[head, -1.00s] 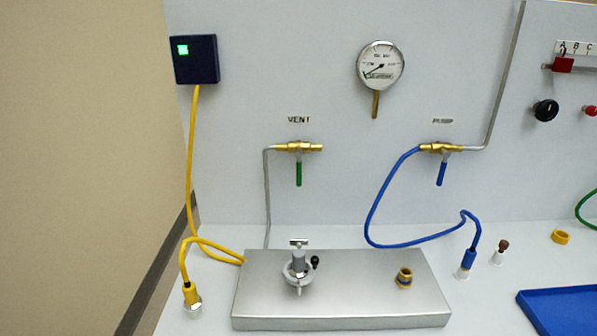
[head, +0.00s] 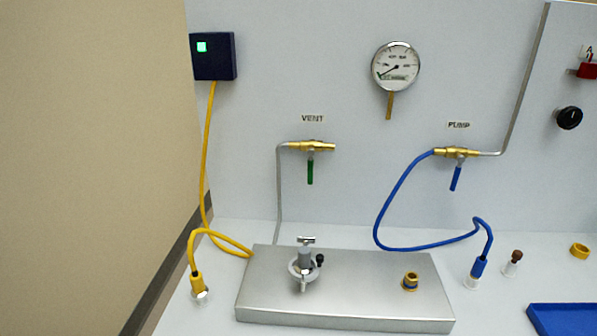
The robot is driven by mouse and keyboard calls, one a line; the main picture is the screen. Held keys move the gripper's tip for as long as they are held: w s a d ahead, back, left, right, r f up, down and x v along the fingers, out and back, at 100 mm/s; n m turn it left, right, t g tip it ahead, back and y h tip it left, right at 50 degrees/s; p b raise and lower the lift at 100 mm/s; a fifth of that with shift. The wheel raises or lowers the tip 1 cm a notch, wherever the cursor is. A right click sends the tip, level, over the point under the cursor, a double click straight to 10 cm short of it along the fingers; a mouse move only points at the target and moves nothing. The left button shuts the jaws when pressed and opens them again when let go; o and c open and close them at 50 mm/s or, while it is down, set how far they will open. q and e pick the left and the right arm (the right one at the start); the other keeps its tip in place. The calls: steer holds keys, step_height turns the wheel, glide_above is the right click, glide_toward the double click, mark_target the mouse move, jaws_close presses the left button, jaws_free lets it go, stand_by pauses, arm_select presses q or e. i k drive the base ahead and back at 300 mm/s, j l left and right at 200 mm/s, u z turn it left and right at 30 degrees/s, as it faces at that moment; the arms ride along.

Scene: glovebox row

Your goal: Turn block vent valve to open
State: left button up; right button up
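A metal block (head: 345,270) lies on the white bench top. A valve with a silver T-shaped handle (head: 306,241) stands upright on the block's left half, with a small black knob (head: 320,260) at its side. The wall valve under the VENT label (head: 312,118) has a brass body (head: 312,146) and a green lever (head: 310,171) hanging straight down. A grey tube runs from it down behind the block. Neither of my grippers shows in the head view.
A brass fitting (head: 410,281) sits on the block's right half. A yellow cable with a plug (head: 197,283) stands left of the block. A blue hose (head: 383,208) runs from the PUMP valve (head: 457,153) to a blue connector (head: 478,268). A blue tray (head: 562,318) lies at the lower right.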

mark_target(311, 152)
steer(key=k+l+u, duration=0.1)
steer(key=l+u, duration=0.2)
steer(key=k+l+u, duration=0.2)
steer(key=l+u, duration=0.15)
steer(key=l, duration=0.15)
steer(key=k+l+u, duration=0.3)
steer(key=i+l, duration=0.05)
steer(key=i, duration=0.05)
